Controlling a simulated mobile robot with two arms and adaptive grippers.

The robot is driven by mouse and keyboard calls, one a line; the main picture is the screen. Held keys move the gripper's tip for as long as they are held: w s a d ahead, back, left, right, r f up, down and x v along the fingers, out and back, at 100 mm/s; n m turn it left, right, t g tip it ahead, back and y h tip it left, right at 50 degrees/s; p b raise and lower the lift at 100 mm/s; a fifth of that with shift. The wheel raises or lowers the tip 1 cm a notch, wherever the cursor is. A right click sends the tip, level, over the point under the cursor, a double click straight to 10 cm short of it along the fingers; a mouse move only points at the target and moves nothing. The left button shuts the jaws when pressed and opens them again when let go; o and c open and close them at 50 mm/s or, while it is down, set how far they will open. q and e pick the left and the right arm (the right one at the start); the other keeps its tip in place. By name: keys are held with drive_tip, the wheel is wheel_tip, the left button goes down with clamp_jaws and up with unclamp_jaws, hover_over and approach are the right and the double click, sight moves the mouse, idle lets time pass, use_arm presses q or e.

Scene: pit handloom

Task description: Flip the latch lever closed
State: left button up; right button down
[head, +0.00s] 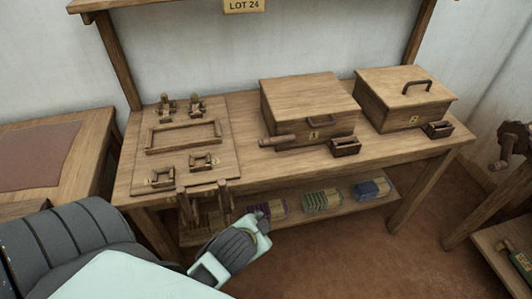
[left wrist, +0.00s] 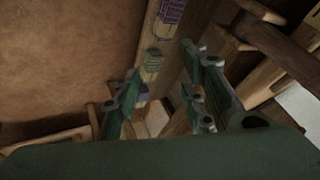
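I cannot tell for certain which part is the latch lever. A short wooden bar (head: 277,141) sticks out sideways at the front left of the lidded box marked 1 (head: 335,117). A dark upright wooden fitting (head: 205,203) with two prongs stands at the bench's front edge. My left gripper (left wrist: 160,98) has its two green fingers spread, with nothing between them. In the head view my left wrist is low in front of the bench, close to the fitting, and the fingertips are hidden. My right gripper is in neither view.
The bench (head: 250,172) carries a board (head: 225,165) with small frames and pegs at left. A second lidded box (head: 402,100) and two small dark trays stand at right. Bundles (head: 315,201) lie on the lower shelf. Another stand (head: 505,248) is at far right; brown floor lies between.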

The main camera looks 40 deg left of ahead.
use_arm(q)
drive_tip(key=w+a+r+m+t+y, duration=0.2)
drive_tip(key=w+a+r+t+y, duration=0.1)
drive_tip(key=w+a+r, duration=0.25)
drive_tip(key=m+t+y, duration=0.2)
drive_tip(key=m+t, duration=0.2)
drive_tip(key=m, duration=0.2)
approach(266, 145)
drive_tip(key=w+a, duration=0.1)
drive_tip(key=w, duration=0.1)
drive_tip(key=shift+w+a+f, duration=0.1)
drive_tip(key=shift+a+f, duration=0.1)
drive_tip(key=shift+f, duration=0.05)
drive_tip(key=x, duration=0.7)
drive_tip(key=shift+w, duration=0.15)
drive_tip(key=shift+f, duration=0.1)
clamp_jaws()
drive_tip(key=shift+d, duration=0.1)
